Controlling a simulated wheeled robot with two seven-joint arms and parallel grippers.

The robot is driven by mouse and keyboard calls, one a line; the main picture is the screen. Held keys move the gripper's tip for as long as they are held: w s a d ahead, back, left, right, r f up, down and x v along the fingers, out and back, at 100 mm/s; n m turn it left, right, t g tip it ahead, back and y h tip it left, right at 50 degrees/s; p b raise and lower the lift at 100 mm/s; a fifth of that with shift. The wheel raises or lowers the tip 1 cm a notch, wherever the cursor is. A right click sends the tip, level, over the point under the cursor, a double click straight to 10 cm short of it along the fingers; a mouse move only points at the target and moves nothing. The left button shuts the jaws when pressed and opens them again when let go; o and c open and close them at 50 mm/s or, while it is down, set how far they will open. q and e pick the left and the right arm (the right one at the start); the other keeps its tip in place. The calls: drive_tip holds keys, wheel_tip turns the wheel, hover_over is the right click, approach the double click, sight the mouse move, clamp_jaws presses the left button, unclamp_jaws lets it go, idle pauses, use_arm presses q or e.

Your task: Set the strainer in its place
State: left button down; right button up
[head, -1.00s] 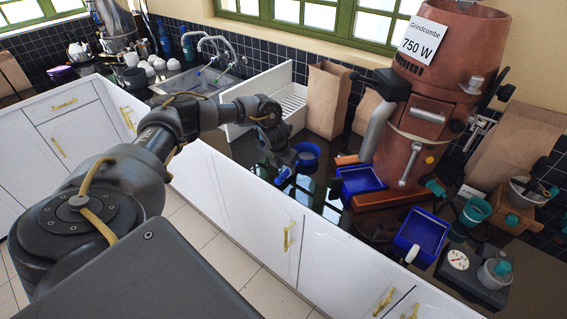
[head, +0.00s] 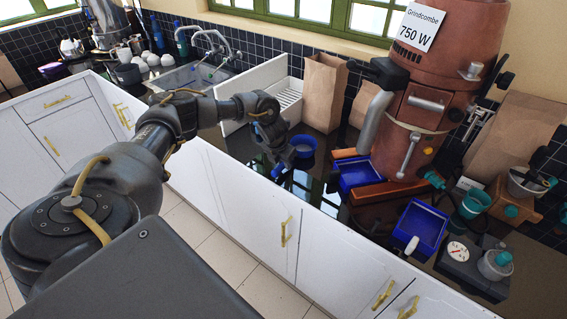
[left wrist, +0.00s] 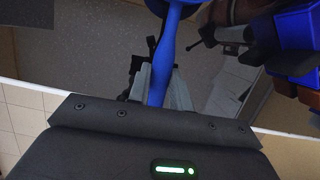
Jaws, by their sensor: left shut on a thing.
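The strainer (head: 303,145) looks like a blue round cup with a blue handle, over the dark counter left of the copper grinder in the head view. My left gripper (head: 286,162) is shut on its handle (left wrist: 162,75), which runs up between the fingers in the left wrist view. The handle's end sticks out past the fingers on the near side. The round part is mostly cut off at the top of the left wrist view. I cannot tell whether the strainer touches the counter. My right gripper is not in view.
The copper grinder (head: 405,140) stands to the right with a blue bin (head: 360,174) at its foot. Another blue tray (head: 421,226) lies in front. A scale (head: 462,252) and teal cups are at far right. A paper bag (head: 322,92) and white rack (head: 288,95) stand behind.

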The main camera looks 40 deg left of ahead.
use_arm(q)
drive_tip(key=shift+r+p, duration=1.9)
drive_tip(key=shift+r, duration=0.75)
